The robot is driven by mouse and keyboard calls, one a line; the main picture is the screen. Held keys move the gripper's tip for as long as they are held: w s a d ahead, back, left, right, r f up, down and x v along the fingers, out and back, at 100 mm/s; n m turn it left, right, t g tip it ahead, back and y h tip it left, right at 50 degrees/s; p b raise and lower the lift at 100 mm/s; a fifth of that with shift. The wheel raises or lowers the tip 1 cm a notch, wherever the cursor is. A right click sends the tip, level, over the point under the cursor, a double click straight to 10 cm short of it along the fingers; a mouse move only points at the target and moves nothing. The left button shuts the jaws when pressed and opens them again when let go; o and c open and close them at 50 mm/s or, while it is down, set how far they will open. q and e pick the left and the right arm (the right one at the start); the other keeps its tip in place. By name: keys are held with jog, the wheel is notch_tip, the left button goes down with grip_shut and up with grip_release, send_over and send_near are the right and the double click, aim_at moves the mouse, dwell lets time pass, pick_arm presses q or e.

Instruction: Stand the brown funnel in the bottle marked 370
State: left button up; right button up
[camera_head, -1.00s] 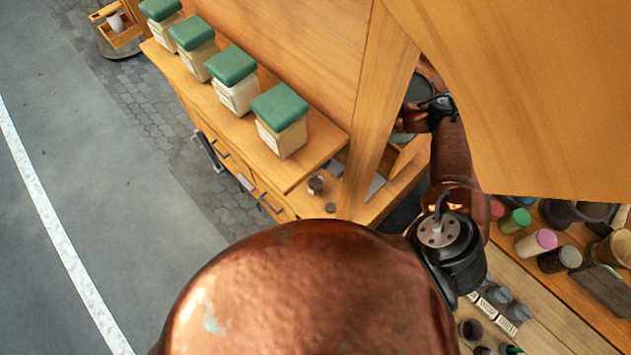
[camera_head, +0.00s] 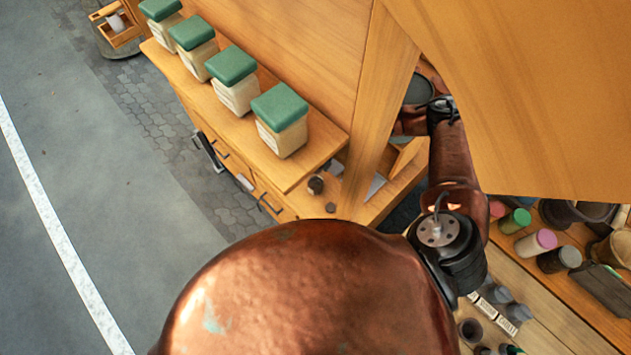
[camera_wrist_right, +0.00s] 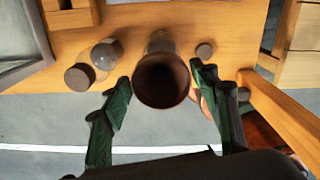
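The brown funnel (camera_wrist_right: 161,80) shows in the right wrist view with its wide dark mouth toward the camera. A clear glass bottle (camera_wrist_right: 160,42) is directly behind it, and the funnel appears to stand in its neck. The overlap hides the joint. In the head view a small dark-topped bottle (camera_head: 315,186) stands on the wooden shelf. I cannot read a 370 mark. My right gripper (camera_wrist_right: 160,76) has its green fingers spread on either side of the funnel, with a narrow gap at the right finger. In the head view a post hides it. My left gripper is out of view.
Another glass bottle (camera_wrist_right: 105,52) with a dark stopper stands left of the funnel, and a round dark disc (camera_wrist_right: 205,50) lies right. Green-lidded jars (camera_head: 281,120) line the shelf above. A wooden post (camera_head: 378,110) stands between the arm and bottle.

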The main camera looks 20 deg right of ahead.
jog(key=o, duration=0.3)
jog(key=shift+o, duration=0.2)
notch_tip(320, 180, up, 12)
dwell(0.4)
jog(key=shift+s, duration=0.1)
dwell(0.4)
